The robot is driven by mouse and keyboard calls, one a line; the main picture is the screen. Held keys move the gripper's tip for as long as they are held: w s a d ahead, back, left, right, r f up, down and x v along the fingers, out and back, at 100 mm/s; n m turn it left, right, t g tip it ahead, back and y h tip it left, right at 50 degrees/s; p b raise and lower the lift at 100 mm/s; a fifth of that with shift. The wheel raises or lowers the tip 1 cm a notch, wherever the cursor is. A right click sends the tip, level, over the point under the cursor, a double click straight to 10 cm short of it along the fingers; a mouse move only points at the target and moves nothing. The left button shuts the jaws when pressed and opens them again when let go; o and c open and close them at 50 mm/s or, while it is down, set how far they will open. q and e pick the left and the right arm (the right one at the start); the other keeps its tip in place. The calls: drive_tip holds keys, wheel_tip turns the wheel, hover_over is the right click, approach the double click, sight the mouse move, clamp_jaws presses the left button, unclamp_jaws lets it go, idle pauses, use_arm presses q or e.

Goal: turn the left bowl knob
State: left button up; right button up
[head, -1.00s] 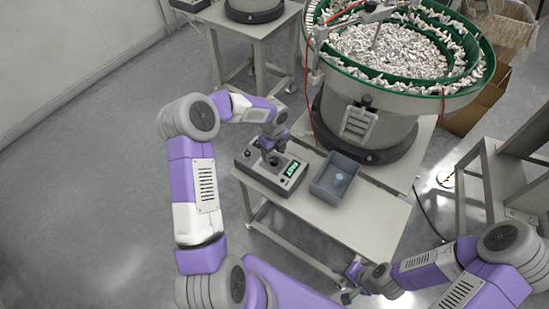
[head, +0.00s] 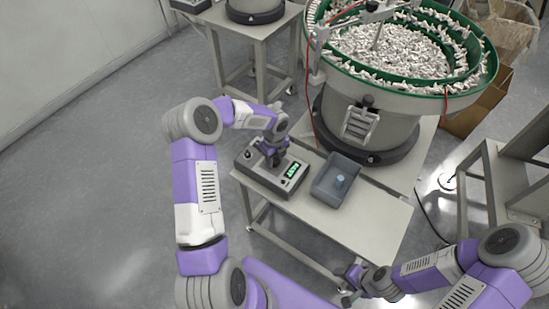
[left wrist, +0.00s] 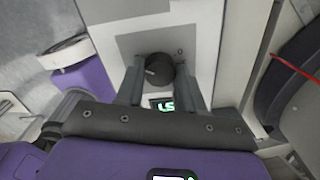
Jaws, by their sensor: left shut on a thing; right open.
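The control box (head: 252,167) sits on the near-left part of the small table and has a green lit display (head: 291,170). Its dark round knob (left wrist: 159,70) shows in the left wrist view between my left fingers. My left gripper (head: 271,160) reaches down from above and is shut on the knob. The left wrist view also shows the left gripper (left wrist: 157,78), with one finger on each side of the knob. In the head view the fingers mostly hide the knob. My right gripper (head: 348,286) is open and empty, low beyond the table's near edge.
A green-rimmed bowl feeder (head: 400,70) full of pale parts stands behind. The table's front right (head: 365,220) is clear. A second stand (head: 252,28) is at the back.

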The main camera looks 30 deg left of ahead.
use_arm(q)
drive_tip(key=shift+n, duration=0.3)
drive_tip(key=n, duration=1.1)
drive_tip(key=shift+n, duration=0.3)
drive_tip(key=n, duration=0.5)
drive_tip(key=n+p, duration=0.1)
drive_tip(key=n, duration=0.5)
drive_tip(key=shift+n, duration=0.4)
drive_tip(key=o, duration=1)
drive_tip(key=shift+o, duration=0.2)
drive_tip(key=shift+r, duration=0.1)
